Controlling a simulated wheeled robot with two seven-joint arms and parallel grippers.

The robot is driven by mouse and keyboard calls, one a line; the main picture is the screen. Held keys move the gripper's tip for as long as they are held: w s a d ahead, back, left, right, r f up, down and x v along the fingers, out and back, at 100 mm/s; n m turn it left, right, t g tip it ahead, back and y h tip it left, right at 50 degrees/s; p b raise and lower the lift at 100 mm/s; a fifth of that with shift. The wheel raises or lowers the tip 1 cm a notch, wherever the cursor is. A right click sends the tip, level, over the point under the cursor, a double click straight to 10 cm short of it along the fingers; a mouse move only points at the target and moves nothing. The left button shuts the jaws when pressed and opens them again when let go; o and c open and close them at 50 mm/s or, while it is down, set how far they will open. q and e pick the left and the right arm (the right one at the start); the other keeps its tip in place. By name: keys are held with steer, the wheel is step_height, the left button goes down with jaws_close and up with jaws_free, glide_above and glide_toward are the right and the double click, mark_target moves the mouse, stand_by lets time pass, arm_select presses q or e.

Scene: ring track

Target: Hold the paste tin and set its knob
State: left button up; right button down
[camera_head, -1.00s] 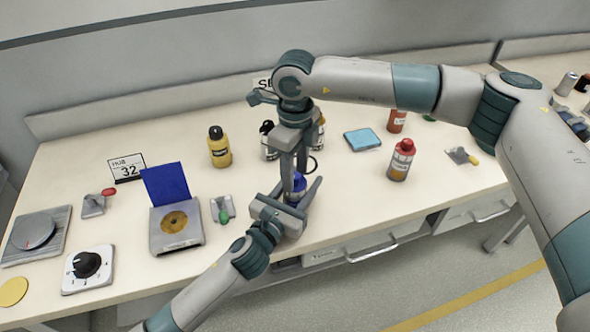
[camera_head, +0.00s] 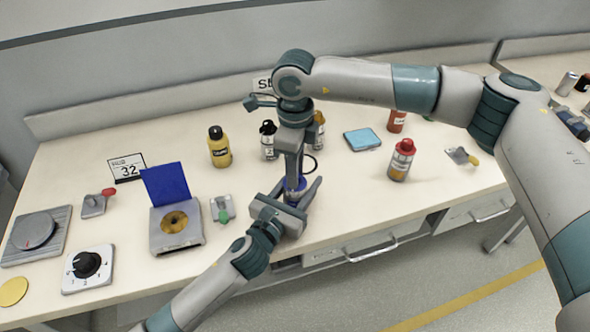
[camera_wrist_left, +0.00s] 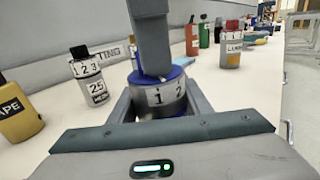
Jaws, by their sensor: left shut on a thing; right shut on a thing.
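The paste tin (camera_head: 295,194) is a small round tin with a blue top, near the front edge of the bench. In the left wrist view the tin (camera_wrist_left: 158,98) shows a pale band marked 1 and 2 under its blue lid. My left gripper (camera_head: 300,197) is shut around the tin's sides from the front. My right gripper (camera_head: 294,176) reaches down from above and is shut on the knob on the tin's top. The knob itself is hidden by the right fingers. The tin looks upright.
A black-capped bottle (camera_wrist_left: 90,75) and a yellow bottle (camera_head: 219,147) stand behind and left. A red-capped bottle (camera_head: 401,160) stands right. Left are an open grey box with blue lid (camera_head: 167,185) and a black dial (camera_head: 87,265). Bench space right of the tin is clear.

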steer(key=n, duration=1.3)
steer(key=shift+n, duration=0.4)
steer(key=c, duration=1.5)
jaws_free()
steer(key=shift+r, duration=0.15)
step_height(320, 180, up, 12)
steer(key=shift+f, duration=0.1)
